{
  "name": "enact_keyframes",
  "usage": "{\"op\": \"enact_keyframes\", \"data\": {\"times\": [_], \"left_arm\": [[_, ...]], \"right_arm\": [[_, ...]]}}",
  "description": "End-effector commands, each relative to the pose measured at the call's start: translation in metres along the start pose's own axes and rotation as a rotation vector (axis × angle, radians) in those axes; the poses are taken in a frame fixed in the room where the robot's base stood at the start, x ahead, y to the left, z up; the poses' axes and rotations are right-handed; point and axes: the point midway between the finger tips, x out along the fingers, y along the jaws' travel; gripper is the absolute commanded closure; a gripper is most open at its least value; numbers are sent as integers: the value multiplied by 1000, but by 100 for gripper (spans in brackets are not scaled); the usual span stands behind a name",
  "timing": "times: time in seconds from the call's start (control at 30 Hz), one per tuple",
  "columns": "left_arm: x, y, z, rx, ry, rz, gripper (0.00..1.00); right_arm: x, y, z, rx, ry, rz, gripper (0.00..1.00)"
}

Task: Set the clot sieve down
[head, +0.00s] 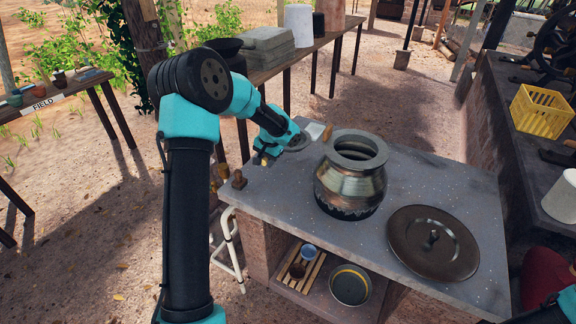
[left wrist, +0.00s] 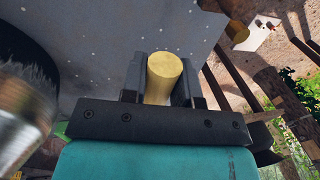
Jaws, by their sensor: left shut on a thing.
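My left gripper (head: 266,154) is over the left back part of the grey speckled table (head: 275,205), to the left of the metal pot (head: 350,180). It is shut on the clot sieve's pale wooden handle, whose round end (left wrist: 164,72) shows between the fingers in the left wrist view. I cannot tell whether the sieve touches the table. My right gripper is out of view.
A dark round lid (head: 415,250) lies at the table's right front. A small wooden knob-like piece (head: 239,180) stands at its left edge. A yellow crate (head: 541,112) is on the right counter. The table's front middle is clear.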

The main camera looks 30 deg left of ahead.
Motion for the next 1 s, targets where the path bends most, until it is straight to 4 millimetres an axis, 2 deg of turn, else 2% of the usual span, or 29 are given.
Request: {"op": "enact_keyframes", "data": {"times": [0.17, 0.4, 0.83, 1.0], "left_arm": [[19, 4, 1, 0, -4, 1, 100], [55, 11, 0, 0, -3, 1, 100], [63, 12, 0, 0, -1, 0, 100], [82, 16, 0, 0, -4, 1, 100]], "right_arm": [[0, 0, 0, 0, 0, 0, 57], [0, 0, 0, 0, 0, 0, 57], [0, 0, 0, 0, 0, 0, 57], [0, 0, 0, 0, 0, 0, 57]]}}
